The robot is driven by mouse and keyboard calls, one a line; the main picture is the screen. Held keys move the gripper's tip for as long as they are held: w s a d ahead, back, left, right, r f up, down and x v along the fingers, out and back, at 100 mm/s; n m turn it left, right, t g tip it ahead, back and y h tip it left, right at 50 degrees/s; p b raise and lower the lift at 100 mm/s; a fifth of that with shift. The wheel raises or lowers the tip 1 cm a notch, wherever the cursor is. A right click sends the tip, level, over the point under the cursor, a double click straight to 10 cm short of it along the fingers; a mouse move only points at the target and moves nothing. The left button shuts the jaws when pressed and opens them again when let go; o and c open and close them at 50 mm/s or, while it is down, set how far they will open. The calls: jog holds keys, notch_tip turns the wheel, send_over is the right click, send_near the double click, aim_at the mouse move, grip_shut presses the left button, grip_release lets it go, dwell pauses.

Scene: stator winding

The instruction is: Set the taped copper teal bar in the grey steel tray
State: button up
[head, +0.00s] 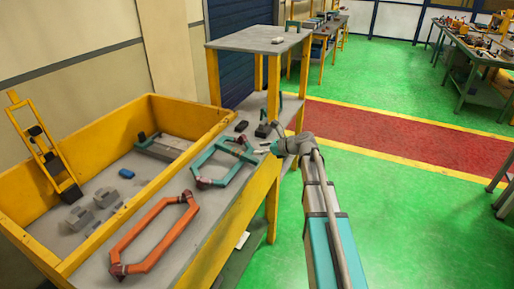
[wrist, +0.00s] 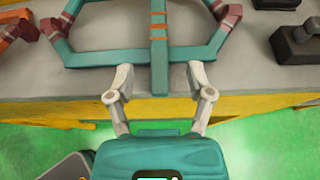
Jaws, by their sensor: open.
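A straight teal bar (wrist: 158,75) with copper-coloured tape bands around its middle lies across a teal six-sided coil frame (wrist: 85,58) on the bench. In the head view the bar (head: 238,154) crosses the frame (head: 202,178) near the bench's right edge. My gripper (wrist: 160,80) is open, its fingers apart to either side of the bar's near end in the wrist view; I cannot tell the height between them. In the head view my gripper (head: 277,147) is just right of the bar. A low grey tray-like piece (head: 165,146) with a teal end lies inside the yellow-walled box.
An orange coil frame (head: 155,238) lies on the bench nearer the camera. Grey blocks (head: 80,217) and a blue piece (head: 126,173) sit in the yellow box (head: 150,190). A dark block (wrist: 296,42) stands right of the teal frame. A raised grey shelf (head: 258,39) stands behind.

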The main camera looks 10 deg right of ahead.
jog(key=p+v, duration=0.2)
jog(key=v, duration=0.6)
jog(key=shift+s+d+r+p, duration=0.15)
jog(key=shift+d+p, duration=0.1)
jog(key=shift+p, duration=0.15)
jog(key=s+a+f+n+g+h, duration=0.45)
jog(key=s+a+f+n, duration=0.3)
jog(key=s+n, duration=0.3)
jog(key=s+f+n+g+h, duration=0.3)
jog(key=s+n+h, duration=0.3)
jog(key=s+n, duration=0.6)
jog(key=f+n, duration=0.1)
jog(key=n, duration=0.1)
jog(key=shift+a+n, duration=0.25)
jog(key=shift+n, duration=0.1)
jog(key=shift+g+h, duration=0.25)
